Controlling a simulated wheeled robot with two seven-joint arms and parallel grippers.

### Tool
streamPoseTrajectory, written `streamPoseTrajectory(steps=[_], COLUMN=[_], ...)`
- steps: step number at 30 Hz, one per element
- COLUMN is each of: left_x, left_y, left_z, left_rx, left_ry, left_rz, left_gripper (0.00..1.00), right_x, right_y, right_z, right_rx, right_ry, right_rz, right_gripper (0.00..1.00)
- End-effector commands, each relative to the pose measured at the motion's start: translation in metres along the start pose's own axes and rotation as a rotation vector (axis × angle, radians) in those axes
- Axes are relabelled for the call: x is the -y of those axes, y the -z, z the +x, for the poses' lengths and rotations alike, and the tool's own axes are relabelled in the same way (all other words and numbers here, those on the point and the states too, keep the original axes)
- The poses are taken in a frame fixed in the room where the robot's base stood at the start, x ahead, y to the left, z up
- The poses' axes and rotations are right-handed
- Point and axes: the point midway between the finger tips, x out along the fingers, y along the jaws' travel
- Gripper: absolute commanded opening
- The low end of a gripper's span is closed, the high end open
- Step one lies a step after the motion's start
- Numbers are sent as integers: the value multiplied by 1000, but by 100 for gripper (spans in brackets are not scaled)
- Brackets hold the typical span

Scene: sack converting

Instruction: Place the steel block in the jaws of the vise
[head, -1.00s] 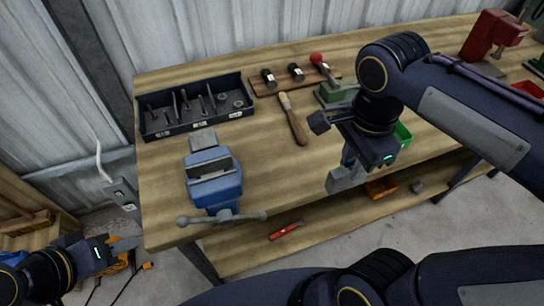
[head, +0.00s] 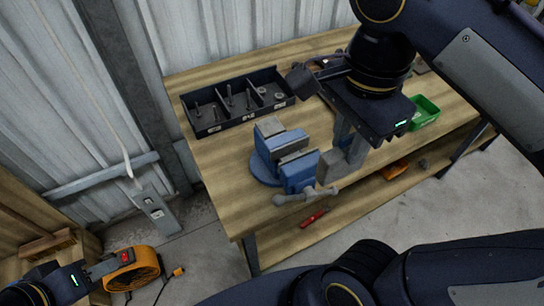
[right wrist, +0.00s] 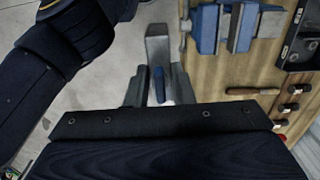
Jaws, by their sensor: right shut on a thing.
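The blue vise (head: 285,160) stands at the near left part of the bench, its grey jaws facing up with a gap between them. It also shows at the top of the right wrist view (right wrist: 208,30). My right gripper (head: 345,150) is shut on the grey steel block (head: 329,168), just right of the vise and apart from its jaws in the right wrist view. The block (right wrist: 157,45) sticks out beyond the fingers there. My left gripper (head: 103,267) is low at the left, away from the bench; its finger gap is unclear.
A dark divided tray (head: 237,105) with bolts and nuts lies behind the vise. A green bin (head: 424,112) stands to the right. An orange round machine (head: 133,268) is on the floor by my left gripper. A red-handled tool (head: 313,219) lies on the lower shelf.

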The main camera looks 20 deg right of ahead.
Motion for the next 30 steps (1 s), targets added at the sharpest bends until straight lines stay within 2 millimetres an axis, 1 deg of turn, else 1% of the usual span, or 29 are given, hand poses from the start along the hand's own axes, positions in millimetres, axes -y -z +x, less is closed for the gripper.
streamPoseTrajectory(steps=[5, 11, 12, 15, 18, 21, 26, 27, 30], left_x=[-2, -4, -4, -3, -4, -4, -4, -4, -3], left_y=[2, 4, 4, 4, 4, 4, 4, 4, 3], left_z=[-4, -8, -8, -7, -8, -8, -8, -8, -7], left_rx=[0, 0, 0, 0, 0, 0, 0, 0, 0], left_ry=[0, 0, 0, 0, 0, 0, 0, 0, 0], left_rz=[0, 0, 0, 0, 0, 0, 0, 0, 0], left_gripper=[36, 36, 36, 36, 36, 36, 36, 36, 36], right_x=[34, 82, 91, 105, 117, 125, 133, 136, 135], right_y=[0, 1, 2, 2, 2, 3, 3, 3, 3], right_z=[14, 35, 41, 62, 76, 84, 94, 99, 116], right_rx=[0, -1, -2, -1, -1, -1, -1, -1, -1], right_ry=[-5, -5, -6, -5, -3, -1, -1, -3, -2], right_rz=[-2, -1, -1, -1, -1, 0, 0, 0, 0], right_gripper=[0, 0, 0, 0, 0, 0, 0, 0, 0])
